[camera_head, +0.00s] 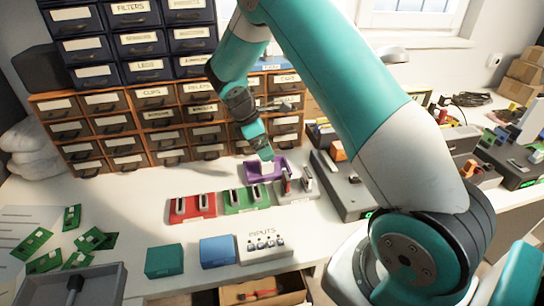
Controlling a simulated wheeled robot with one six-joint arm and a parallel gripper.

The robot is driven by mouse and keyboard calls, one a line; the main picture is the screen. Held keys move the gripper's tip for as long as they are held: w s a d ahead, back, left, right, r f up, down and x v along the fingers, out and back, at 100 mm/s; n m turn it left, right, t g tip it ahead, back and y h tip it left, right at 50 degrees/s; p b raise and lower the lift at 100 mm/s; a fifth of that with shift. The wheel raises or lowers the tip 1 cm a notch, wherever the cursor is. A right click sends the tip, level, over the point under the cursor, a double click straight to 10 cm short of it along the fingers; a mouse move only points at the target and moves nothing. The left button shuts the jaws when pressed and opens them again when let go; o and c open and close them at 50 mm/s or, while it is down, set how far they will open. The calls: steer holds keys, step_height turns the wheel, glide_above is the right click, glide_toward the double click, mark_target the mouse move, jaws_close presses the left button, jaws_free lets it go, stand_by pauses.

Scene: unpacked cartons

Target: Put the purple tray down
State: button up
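The purple tray (253,175) is at the back of the white worktop, just behind the green tray (233,209) and the grey tray (303,194). It looks about level, with a small white piece (267,168) showing in its middle. My gripper (266,156) points down right over the tray, its tip at or against the tray's upper part. The fingers are too small and partly hidden, so I cannot tell whether they are closed on the tray. I also cannot tell whether the tray touches the worktop.
A red tray (191,216) stands left of the green one. Labelled wooden drawers (165,140) rise close behind. A teal box (164,261), a blue box (217,251) and a white INPUTS block (264,246) line the front. Green circuit boards (72,217) lie left; a grey device (345,180) stands right.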

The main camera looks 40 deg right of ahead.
steer(key=s+a+r+m+t+y, duration=0.1)
steer(key=s+a+r+m+y, duration=0.1)
steer(key=s+a+r, duration=0.45)
steer(key=s+a+r+m+t+y, duration=0.15)
steer(key=s+a+r, duration=0.25)
steer(key=a+r, duration=0.5)
steer(key=s+a+r+m+y, duration=0.15)
steer(key=s+a, duration=0.25)
steer(key=s, duration=0.4)
steer(key=s+a+r+m+y, duration=0.1)
steer(key=s+a+r+y, duration=0.15)
steer(key=s+a, duration=0.45)
steer(key=m+h+p, duration=0.2)
steer(key=m+p, duration=0.1)
steer(key=m, duration=2.7)
glide_above(268, 166)
steer(key=d, duration=0.2)
steer(key=f, duration=2.2)
steer(key=shift+w+a, duration=0.15)
steer(key=shift+w, duration=0.15)
steer(key=shift+w+a+f+p, duration=0.1)
steer(key=shift+a+f+p, duration=0.05)
steer(key=shift+f, duration=0.85)
steer(key=shift+w+a+f+p, duration=0.1)
steer(key=shift+a+f, duration=0.1)
steer(key=shift+f, duration=0.85)
steer(key=shift+a+f+p, duration=0.15)
steer(key=shift+f, duration=0.85)
